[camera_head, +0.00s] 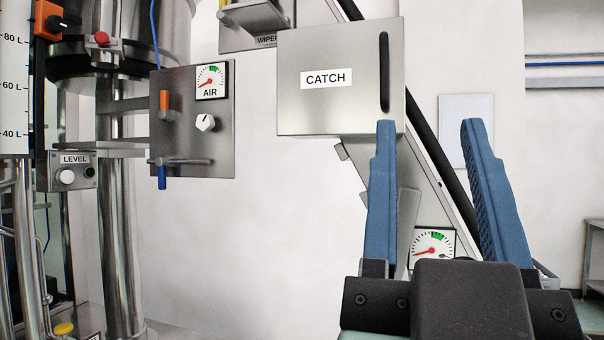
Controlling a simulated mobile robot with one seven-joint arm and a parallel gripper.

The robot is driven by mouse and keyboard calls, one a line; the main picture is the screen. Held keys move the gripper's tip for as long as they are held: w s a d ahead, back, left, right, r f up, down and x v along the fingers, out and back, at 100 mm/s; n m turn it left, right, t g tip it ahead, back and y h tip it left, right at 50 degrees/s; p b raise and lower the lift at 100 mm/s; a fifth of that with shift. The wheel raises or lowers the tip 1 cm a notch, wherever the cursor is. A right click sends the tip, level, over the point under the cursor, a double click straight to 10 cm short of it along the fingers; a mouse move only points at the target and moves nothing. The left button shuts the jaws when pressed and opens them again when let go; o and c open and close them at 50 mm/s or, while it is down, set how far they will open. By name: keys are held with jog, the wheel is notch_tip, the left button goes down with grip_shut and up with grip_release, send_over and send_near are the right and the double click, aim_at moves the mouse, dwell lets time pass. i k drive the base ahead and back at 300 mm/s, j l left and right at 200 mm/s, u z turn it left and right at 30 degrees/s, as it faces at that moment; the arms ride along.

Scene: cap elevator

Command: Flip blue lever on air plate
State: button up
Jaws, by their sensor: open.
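The air plate (220,145) is a grey metal panel at the left of the head view, with a gauge marked AIR (211,80) at its top right. The blue lever (162,177) hangs downward at the plate's lower left, below a small metal fitting. An orange lever (164,100) stands upright at the plate's upper left, and a white knob (205,122) is at its middle. My gripper (427,125) is open and empty, its two blue fingers pointing up at the right, well to the right of the air plate and apart from it.
A metal box marked CATCH (340,105) is behind and left of my gripper. A sloping metal beam with a black tube runs down behind the fingers, near a second gauge (431,248). A LEVEL box (72,170) stands at the left. Bare wall shows below the air plate.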

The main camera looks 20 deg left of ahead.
aim_at(161, 161)
jog(key=u, duration=1.15)
jog(key=i, duration=1.1)
